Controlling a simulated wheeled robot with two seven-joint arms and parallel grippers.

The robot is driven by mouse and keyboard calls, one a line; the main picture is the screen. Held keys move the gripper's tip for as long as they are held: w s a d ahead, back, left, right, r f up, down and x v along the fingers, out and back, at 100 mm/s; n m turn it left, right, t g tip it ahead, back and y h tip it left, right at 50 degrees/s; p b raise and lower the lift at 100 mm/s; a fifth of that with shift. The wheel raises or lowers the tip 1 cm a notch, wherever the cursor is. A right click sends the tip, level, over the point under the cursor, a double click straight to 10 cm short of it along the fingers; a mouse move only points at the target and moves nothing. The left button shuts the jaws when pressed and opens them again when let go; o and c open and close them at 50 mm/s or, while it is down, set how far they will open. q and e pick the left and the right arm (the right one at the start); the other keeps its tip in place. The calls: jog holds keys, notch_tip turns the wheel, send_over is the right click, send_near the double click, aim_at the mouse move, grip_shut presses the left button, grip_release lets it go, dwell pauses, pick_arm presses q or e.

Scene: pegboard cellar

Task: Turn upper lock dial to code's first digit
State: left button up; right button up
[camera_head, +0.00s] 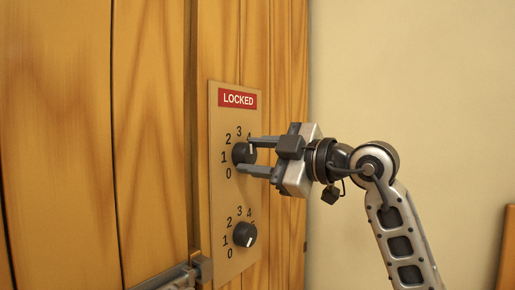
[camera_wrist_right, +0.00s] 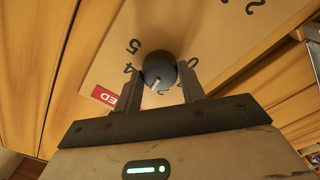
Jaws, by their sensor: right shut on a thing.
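The upper lock dial (camera_head: 243,153) is a dark round knob with a white mark, on a tan plate (camera_head: 229,192) with digits around it. My right gripper (camera_head: 246,156) is shut on this dial, one finger above and one below it. In the right wrist view the dial (camera_wrist_right: 158,70) sits between the two fingertips (camera_wrist_right: 158,92). Its white mark shows, but the fingers hide some digits and I cannot tell the exact digit. The lower dial (camera_head: 245,235) is a similar knob, untouched. My left gripper is not in view. No code shows.
A red label reading LOCKED (camera_head: 238,99) is at the plate's top. The plate is on a wooden plank front (camera_head: 150,130). A grey metal bar (camera_head: 170,279) lies at the bottom, below left of the plate. A plain wall (camera_head: 430,80) is on the right.

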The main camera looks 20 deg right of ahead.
pick_arm(q)
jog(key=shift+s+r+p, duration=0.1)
jog(key=shift+p, duration=0.2)
pick_arm(e)
jog(key=shift+m, duration=0.6)
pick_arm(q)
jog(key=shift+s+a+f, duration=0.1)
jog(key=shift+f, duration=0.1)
pick_arm(e)
jog(key=o, duration=1)
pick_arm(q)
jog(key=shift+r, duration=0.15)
pick_arm(e)
jog(key=shift+d, duration=0.1)
pick_arm(q)
jog(key=b, duration=0.1)
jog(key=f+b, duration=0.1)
jog(key=b, duration=0.1)
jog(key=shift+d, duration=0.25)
pick_arm(e)
jog(key=v, duration=1.5)
jog(key=shift+s+d, duration=0.2)
jog(key=shift+s, duration=0.15)
